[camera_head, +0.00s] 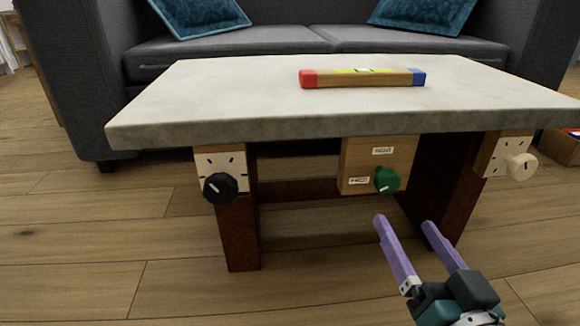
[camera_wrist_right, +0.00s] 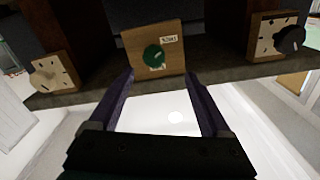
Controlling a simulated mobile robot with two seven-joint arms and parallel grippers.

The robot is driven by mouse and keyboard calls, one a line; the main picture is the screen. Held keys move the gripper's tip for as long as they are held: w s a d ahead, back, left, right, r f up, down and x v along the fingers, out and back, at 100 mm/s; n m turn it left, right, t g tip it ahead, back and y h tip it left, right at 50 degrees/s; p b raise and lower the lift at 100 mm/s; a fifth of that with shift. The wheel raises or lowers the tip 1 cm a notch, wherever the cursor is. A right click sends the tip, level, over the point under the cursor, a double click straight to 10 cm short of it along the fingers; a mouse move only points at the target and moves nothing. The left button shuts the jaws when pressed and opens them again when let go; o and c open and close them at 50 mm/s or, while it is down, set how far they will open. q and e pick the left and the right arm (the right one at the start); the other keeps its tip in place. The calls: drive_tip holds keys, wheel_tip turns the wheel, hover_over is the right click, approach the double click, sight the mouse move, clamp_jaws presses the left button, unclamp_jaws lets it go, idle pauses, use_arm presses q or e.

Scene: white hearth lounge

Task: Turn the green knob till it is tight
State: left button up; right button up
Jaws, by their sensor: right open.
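The green knob (camera_head: 387,180) sits on a wooden block (camera_head: 362,165) under the front edge of the table, with a pale mark on its face and small labels beside it. It also shows in the right wrist view (camera_wrist_right: 154,56), where the image appears upside down. My right gripper (camera_head: 404,220) is open and empty, a little below and in front of the knob. Its two purple fingers also show in the right wrist view (camera_wrist_right: 160,78), apart and not touching the knob. My left gripper is not in view.
A black knob (camera_head: 220,187) and a cream knob (camera_head: 521,166) stick out on either side of the green one. A level-like bar (camera_head: 362,78) lies on the stone tabletop (camera_head: 230,95). A grey sofa (camera_head: 260,45) stands behind. The floor in front is clear.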

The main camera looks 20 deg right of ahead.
sight(390, 186)
drive_tip(key=b+x, duration=0.1)
drive_tip(key=x, duration=0.1)
drive_tip(key=b+x, duration=0.2)
drive_tip(key=x, duration=0.1)
drive_tip(key=d+b+x, duration=0.1)
drive_tip(key=x, duration=0.2)
drive_tip(key=shift+f+b, duration=0.1)
drive_tip(key=shift+b, duration=0.3)
drive_tip(key=shift+w, duration=0.4)
drive_tip(key=shift+w+d, duration=0.2)
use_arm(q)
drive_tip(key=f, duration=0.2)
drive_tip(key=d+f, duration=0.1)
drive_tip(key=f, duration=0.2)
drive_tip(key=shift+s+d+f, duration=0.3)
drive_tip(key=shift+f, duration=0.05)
use_arm(e)
drive_tip(key=shift+r, duration=0.2)
drive_tip(key=c, duration=0.6)
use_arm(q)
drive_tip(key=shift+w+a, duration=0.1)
use_arm(e)
clamp_jaws()
